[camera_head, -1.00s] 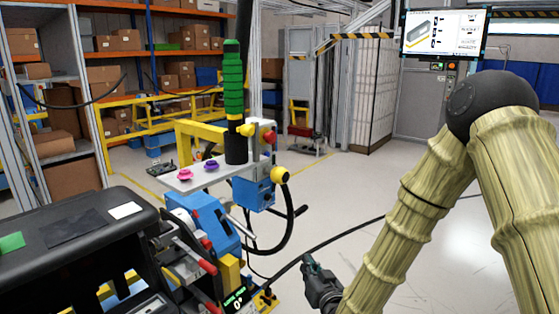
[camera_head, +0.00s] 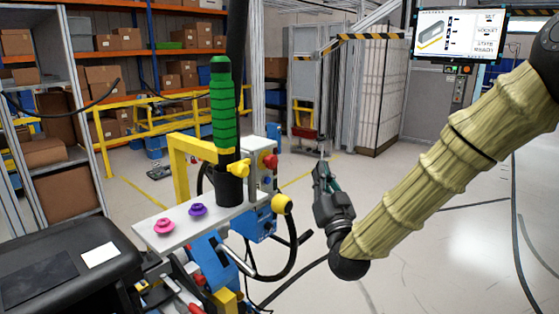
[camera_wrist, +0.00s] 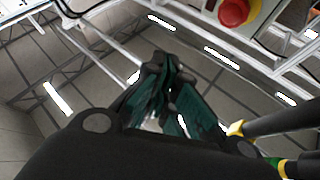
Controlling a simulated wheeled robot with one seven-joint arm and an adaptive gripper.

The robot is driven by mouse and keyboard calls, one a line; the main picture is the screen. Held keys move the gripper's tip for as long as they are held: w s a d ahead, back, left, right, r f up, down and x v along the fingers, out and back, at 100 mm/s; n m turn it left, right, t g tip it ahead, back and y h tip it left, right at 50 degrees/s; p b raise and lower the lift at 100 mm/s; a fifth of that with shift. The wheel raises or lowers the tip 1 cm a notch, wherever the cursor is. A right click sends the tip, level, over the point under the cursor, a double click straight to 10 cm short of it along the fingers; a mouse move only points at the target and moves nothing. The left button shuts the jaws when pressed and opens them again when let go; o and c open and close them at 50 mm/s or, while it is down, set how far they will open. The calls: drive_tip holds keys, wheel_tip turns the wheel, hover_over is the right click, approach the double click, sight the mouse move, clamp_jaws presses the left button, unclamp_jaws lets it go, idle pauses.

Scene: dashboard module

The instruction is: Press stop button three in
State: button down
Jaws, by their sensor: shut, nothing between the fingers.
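A red mushroom button (camera_head: 270,161) sits on the grey box (camera_head: 257,150) behind the green handle; a red button on a yellow base also shows at the top right of the wrist view (camera_wrist: 234,12). I cannot tell if they are the same one, or which is number three. A pink button (camera_head: 163,228) and a purple button (camera_head: 198,210) stand on the light plate. My gripper (camera_head: 321,166) is right of the box, apart from it, fingers pointing up in the head view. In the wrist view its fingers (camera_wrist: 165,65) are shut and empty.
A green-gripped handle (camera_head: 226,105) stands in a black holder beside a yellow bracket (camera_head: 180,160). A yellow round part (camera_head: 282,204) and a black cable loop (camera_head: 292,250) jut out right of the module. A black case (camera_head: 60,265) is at front left.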

sight(273, 163)
drive_tip(key=w+a, duration=0.5)
drive_tip(key=a, duration=0.4)
drive_tip(key=shift+p, duration=0.3)
drive_tip(key=shift+w+a+f, duration=0.1)
drive_tip(key=shift+w+a, duration=0.05)
drive_tip(key=shift+w, duration=0.05)
idle(1.5)
drive_tip(key=shift+w+a+b, duration=0.2)
drive_tip(key=shift+a+b, duration=0.05)
drive_tip(key=shift+b, duration=0.2)
drive_tip(key=shift+w+a, duration=0.25)
drive_tip(key=shift+a, duration=0.05)
idle(0.8)
drive_tip(key=shift+s+d+b, duration=0.5)
drive_tip(key=shift+d+b, duration=0.1)
drive_tip(key=shift+d, duration=0.1)
